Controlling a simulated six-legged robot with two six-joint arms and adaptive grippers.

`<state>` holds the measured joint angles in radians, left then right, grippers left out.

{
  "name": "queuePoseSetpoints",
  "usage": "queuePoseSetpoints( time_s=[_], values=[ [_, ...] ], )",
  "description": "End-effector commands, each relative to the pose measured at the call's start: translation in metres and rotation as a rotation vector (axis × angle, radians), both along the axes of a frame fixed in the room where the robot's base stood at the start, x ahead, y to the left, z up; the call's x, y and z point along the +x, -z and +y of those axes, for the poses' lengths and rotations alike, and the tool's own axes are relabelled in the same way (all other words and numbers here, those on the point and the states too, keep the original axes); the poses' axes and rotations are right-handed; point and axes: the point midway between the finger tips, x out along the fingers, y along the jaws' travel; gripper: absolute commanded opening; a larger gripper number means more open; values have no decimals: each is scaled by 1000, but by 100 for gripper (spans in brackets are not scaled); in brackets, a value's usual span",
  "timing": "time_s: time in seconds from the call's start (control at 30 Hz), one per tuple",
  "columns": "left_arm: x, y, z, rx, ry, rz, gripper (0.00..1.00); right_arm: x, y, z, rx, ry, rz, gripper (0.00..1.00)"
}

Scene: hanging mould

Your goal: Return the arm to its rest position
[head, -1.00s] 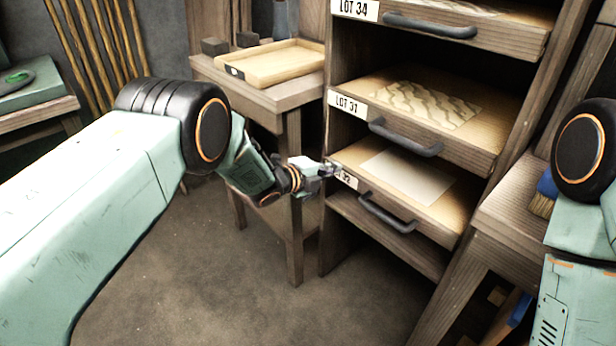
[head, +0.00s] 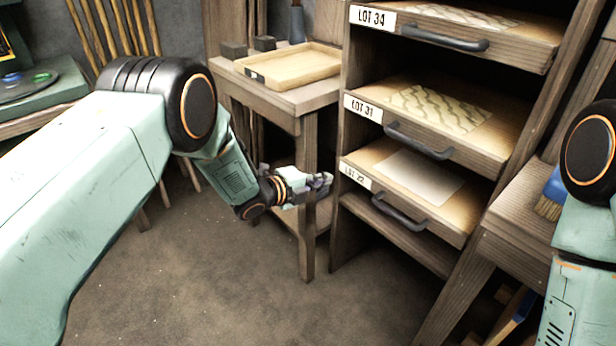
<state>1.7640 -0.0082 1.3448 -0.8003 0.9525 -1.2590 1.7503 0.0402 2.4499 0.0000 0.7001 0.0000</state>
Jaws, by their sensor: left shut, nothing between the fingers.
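My left arm comes in from the left. Its gripper (head: 322,183) is shut and empty, in front of the small wooden table's leg and just left of the lowest labelled drawer, LOT 32 or similar (head: 430,205); the label's last digit is hard to read. I see a small gap between the gripper and that drawer's label in the picture. My right arm shows at the right edge, with its gripper out of view.
A wooden rack holds pulled-out drawers LOT 34 (head: 530,50) and LOT 31 (head: 490,142) with dark handles. A small table (head: 290,100) bears a shallow wooden tray (head: 262,80). A blue brush (head: 552,192) lies on the right bench. Floor below the gripper is clear.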

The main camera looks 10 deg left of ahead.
Motion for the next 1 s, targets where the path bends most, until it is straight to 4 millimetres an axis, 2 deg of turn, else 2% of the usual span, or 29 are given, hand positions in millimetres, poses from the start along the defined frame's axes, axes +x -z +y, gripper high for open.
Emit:
queuePoseSetpoints(
  time_s=[0.03, 0.2, 0.53, 0.67, 0.7, 0.77, 0.87, 0.97, 1.0],
  values=[
    [-7, -6, 7, -1, -4, 2, 0, 0, -8, 0, 0, 0, 0, 40],
    [-24, -12, 20, 0, -2, 1, 0, 0, -16, 0, 0, 0, 0, 40],
    [-33, -13, 27, -15, -7, 12, 0, 0, -18, 0, 0, 0, 0, 40],
    [-34, -8, 32, -116, -78, 116, 0, 0, -18, 0, 0, 0, 0, 40],
    [-39, 1, 36, -170, -132, 188, 0, 0, -18, 0, 0, 0, 1, 40],
    [-53, 18, 44, -266, -238, 321, 0, 0, -18, 0, 0, 0, 1, 40],
    [-91, 50, 60, -425, -450, 559, 0, 0, -21, 0, 0, 0, 1, 40],
    [-146, 80, 76, -571, -703, 794, 0, 0, -27, 0, 0, 0, 1, 40],
    [-170, 89, 82, -621, -804, 873, 0, 0, -30, 0, 0, 0, 1, 40]
  ],
)
